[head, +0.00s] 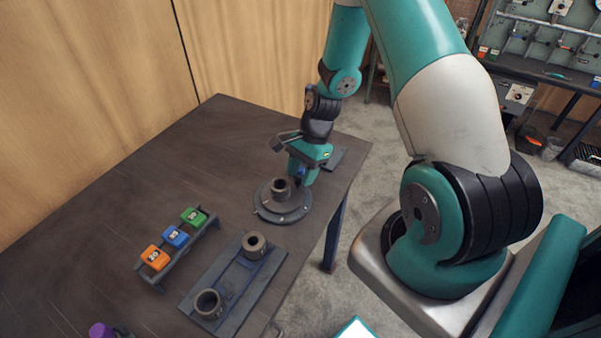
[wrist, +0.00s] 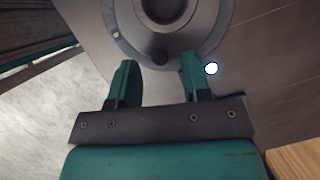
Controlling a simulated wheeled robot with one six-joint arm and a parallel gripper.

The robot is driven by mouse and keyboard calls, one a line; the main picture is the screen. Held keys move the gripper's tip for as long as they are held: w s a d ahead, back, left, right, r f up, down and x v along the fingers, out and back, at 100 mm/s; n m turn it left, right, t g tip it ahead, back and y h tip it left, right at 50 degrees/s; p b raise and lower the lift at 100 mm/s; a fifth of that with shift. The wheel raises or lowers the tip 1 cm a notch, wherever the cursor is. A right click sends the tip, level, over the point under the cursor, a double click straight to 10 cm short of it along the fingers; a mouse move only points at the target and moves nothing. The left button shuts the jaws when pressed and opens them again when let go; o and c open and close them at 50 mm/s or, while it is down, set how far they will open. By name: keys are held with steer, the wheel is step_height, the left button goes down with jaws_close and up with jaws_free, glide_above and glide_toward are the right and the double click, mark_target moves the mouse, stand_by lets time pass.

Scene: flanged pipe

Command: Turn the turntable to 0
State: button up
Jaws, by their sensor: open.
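The turntable (head: 283,212) is a dark round disc lying on the table, with a short grey flanged pipe (head: 280,188) upright at its middle. In the wrist view the turntable (wrist: 222,22) fills the top, with the pipe's round opening at the top edge. In the head view my gripper (head: 297,180) is at the turntable's right side. I cannot read any number on the disc.
A rack with orange, blue and green blocks (head: 175,237) stands at the left. A dark fixture plate (head: 231,283) with two pipe pieces lies nearer. A purple object (head: 101,331) is at the bottom edge. The table (head: 110,190) is clear at the far left.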

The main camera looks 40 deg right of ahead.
steer(key=shift+a+f, duration=0.2)
steer(key=shift+f, duration=0.3)
jaws_close()
